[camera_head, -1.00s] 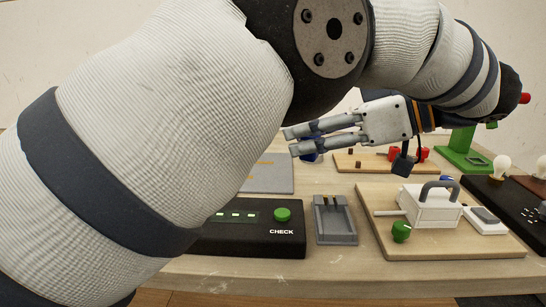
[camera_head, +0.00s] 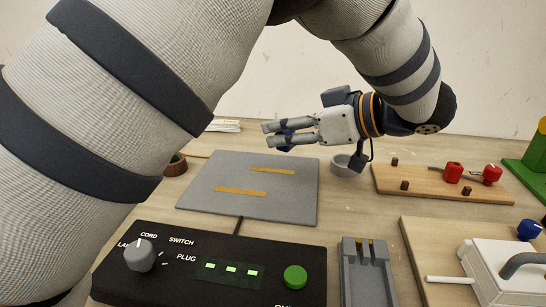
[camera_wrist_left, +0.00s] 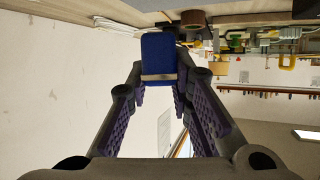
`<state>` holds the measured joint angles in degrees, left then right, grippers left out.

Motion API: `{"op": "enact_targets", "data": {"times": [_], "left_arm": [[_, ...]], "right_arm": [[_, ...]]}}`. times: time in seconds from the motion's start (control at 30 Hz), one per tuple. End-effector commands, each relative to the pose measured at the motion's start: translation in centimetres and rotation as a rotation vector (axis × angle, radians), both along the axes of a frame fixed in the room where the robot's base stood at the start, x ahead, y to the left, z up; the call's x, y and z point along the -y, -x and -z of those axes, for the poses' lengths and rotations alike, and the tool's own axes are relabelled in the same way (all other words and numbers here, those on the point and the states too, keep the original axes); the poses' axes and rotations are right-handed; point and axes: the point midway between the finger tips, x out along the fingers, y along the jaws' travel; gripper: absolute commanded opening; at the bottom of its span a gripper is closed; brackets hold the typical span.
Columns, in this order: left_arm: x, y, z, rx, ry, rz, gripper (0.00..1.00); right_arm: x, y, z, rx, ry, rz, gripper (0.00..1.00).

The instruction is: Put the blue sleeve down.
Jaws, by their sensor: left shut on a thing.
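The blue sleeve (camera_wrist_left: 158,52) is held between the fingertips of my left gripper (camera_wrist_left: 160,80) in the left wrist view. In the head view, my left gripper (camera_head: 268,134) points left, shut on the sleeve (camera_head: 286,148), whose blue ends show above and below the fingers. The gripper appears over the far right part of the grey mat (camera_head: 205,196). I cannot tell its exact height, but it looks raised above the table. My right gripper is not in view.
The mat has two tan strips (camera_head: 241,192) and free room. A grey ring-like cup (camera_head: 347,167) stands right of it, a brown roll (camera_head: 176,166) left. A black check box (camera_head: 215,250) lies in front. A wooden board (camera_head: 425,184) with red parts and a blue knob-like part (camera_head: 529,229) are right.

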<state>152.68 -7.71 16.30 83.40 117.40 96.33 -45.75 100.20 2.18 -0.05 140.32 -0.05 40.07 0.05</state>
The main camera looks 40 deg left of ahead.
Motion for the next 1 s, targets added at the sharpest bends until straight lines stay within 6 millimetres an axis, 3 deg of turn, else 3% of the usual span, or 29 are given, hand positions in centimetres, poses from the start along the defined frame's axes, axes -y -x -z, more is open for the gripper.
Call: {"op": "enact_targets", "data": {"times": [0.03, 0.13, 0.33, 0.47, 0.8, 0.83, 0.9, 1.0], "left_arm": [[-0.9, 0.3, 1.4, -0.010, -0.001, -0.001, 0.00], [-2.1, 0.5, 3.1, -0.009, 0.000, -0.001, 0.00], [-3.6, 0.9, 5.0, -0.010, 0.000, -0.001, 0.00], [-3.5, 0.8, 7.7, -0.012, -0.001, 0.002, 0.00], [-3.4, 0.8, 8.1, -0.006, 0.001, 0.000, 0.00], [-3.4, 0.8, 8.1, -0.006, 0.001, 0.000, 0.24], [-3.4, 0.7, 8.1, -0.006, 0.001, 0.000, 0.40], [-3.4, 0.7, 8.1, -0.006, 0.001, 0.001, 0.40]], "right_arm": [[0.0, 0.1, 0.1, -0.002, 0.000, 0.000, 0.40], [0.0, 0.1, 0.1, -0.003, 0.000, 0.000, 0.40], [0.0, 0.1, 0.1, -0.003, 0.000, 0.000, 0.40], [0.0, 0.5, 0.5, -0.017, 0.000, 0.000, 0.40], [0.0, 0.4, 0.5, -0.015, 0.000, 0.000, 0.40], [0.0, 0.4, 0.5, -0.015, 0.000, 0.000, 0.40], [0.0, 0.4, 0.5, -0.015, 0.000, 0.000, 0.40], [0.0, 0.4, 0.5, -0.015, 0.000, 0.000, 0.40]]}}
